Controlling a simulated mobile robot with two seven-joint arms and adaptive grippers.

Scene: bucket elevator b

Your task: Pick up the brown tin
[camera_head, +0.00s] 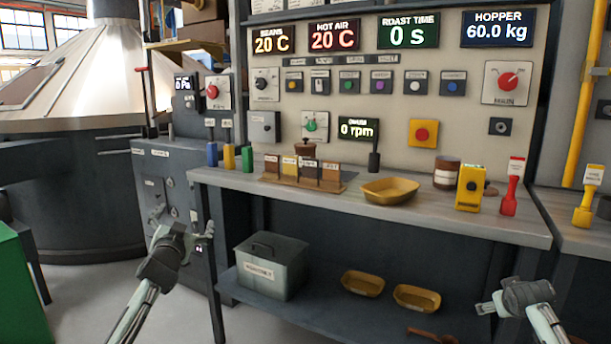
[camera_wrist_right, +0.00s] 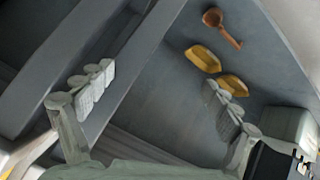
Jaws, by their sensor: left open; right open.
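The brown tin (camera_head: 447,173), a short cylinder with a pale label band, stands upright on the grey counter (camera_head: 340,200) toward the right, behind the yellow device (camera_head: 470,188). It does not show in the right wrist view. My left gripper (camera_head: 184,220) is open and empty, low in front of the counter's left end, well apart from the tin. My right gripper (camera_head: 486,303) is low at the right, below the counter's front edge; in the right wrist view its open fingers (camera_wrist_right: 160,97) have nothing between them.
A yellow bowl (camera_head: 390,190) sits left of the tin. A red-handled tool (camera_head: 511,190) stands to the right. A rack of labelled samples (camera_head: 305,175) is further left. The lower shelf holds a grey box (camera_head: 272,266), yellow bowls (camera_head: 362,283) and a brown scoop (camera_wrist_right: 222,25).

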